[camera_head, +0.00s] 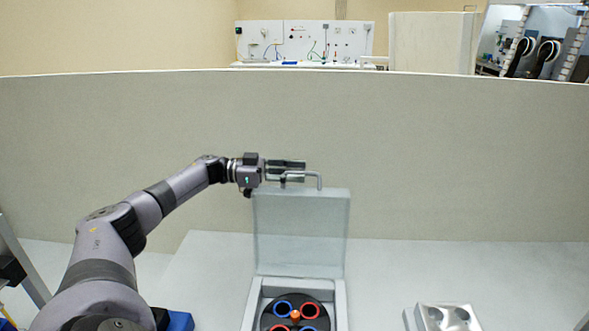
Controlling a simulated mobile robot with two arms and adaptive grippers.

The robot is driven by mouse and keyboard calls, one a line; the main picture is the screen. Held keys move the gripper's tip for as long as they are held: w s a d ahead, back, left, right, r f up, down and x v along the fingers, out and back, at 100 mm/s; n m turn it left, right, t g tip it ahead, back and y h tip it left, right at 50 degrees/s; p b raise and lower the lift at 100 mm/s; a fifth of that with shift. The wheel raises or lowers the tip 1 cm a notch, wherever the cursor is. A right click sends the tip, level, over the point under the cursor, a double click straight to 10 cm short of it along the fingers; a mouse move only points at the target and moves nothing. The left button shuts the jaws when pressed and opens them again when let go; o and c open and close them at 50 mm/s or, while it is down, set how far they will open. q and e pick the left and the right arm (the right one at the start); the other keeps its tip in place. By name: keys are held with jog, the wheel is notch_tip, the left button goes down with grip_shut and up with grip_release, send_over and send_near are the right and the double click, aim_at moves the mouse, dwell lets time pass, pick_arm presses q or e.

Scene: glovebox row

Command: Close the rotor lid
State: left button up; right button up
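The rotor lid (300,236) is a pale, see-through panel standing open, upright at the back of its light grey housing (341,300). A grey bar handle (320,182) sits on its top edge. Inside the housing is a dark round rotor (295,325) with red and blue rings and an orange centre; its front is cut off by the picture edge. My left gripper (303,171) is level with the handle, its fingers pointing right and overlapping the handle's left part. I cannot tell whether they touch or grip it. My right gripper is not in view.
A pale block with round hollows (447,317) sits on the worktop at the lower right. A blue object (179,321) lies at the lower left, partly behind my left arm. A tall grey panel (430,150) closes off the back.

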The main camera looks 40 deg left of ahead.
pick_arm(q)
jog(key=shift+c, duration=0.5)
jog(key=shift+d, duration=0.1)
grip_shut()
dwell(0.4)
